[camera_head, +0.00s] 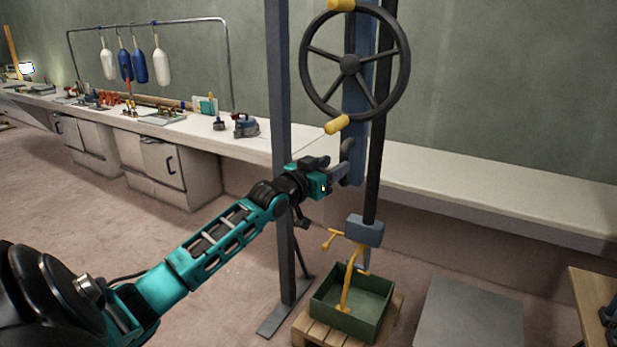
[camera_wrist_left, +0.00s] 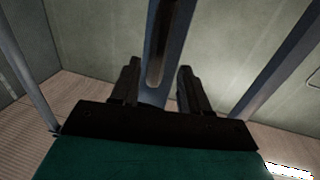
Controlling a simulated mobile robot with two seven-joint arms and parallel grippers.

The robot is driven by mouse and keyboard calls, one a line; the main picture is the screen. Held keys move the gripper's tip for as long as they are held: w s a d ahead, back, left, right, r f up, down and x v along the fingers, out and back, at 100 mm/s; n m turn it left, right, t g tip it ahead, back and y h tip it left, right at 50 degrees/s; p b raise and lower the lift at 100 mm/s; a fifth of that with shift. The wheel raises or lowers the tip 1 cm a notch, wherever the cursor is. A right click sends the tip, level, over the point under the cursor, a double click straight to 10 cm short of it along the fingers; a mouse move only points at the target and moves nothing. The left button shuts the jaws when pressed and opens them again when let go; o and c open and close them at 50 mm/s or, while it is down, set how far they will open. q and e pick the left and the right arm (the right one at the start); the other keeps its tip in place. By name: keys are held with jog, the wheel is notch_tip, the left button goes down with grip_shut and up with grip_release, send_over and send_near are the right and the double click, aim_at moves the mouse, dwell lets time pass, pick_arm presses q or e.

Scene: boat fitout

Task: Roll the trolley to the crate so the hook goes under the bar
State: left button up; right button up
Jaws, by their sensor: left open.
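The yellow hook (camera_head: 349,281) hangs below a blue-grey block (camera_head: 365,230) on a dark vertical rod (camera_head: 376,150). Its lower end reaches down inside the green crate (camera_head: 372,322); I cannot make out the bar or whether the hook is under it. A black handwheel (camera_head: 350,65) with yellow knobs is above, in front of a blue-grey upright. My left gripper (camera_head: 342,174) is below the wheel, near that upright. In the left wrist view the gripper (camera_wrist_left: 160,88) is open, with a slotted blue-grey bar (camera_wrist_left: 158,40) showing between its fingers. The trolley's top is out of view.
The crate stands on a wooden pallet (camera_head: 300,335). A grey post (camera_head: 283,120) with a floor foot stands left of it. A long white bench (camera_head: 480,185) runs behind. A grey slab (camera_head: 465,315) and a wooden table (camera_head: 597,290) are to the right.

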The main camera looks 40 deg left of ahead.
pick_arm(q)
jog(key=s, duration=0.8)
jog(key=shift+s, duration=0.35)
jog(key=shift+d, duration=0.15)
jog(key=s+d+f+g, duration=0.1)
jog(key=s+d+f, duration=0.1)
jog(key=d+f, duration=0.3)
jog(key=s+d+f+m+g+h, duration=0.1)
jog(key=s+d+f+g, duration=0.1)
jog(key=f, duration=0.5)
jog(key=s+d+f+g, duration=0.1)
jog(key=s+d+f, duration=0.25)
jog(key=f, duration=0.35)
jog(key=s+d+f+m+g, duration=0.1)
jog(key=s+d+f, duration=0.4)
jog(key=d, duration=0.3)
jog(key=s+d+f+m+g+h, duration=0.1)
jog(key=s+d+f+g, duration=0.1)
jog(key=s+d+f, duration=0.4)
jog(key=shift+s+d+h, duration=0.3)
jog(key=shift+s+d, duration=0.05)
jog(key=shift+d, duration=0.85)
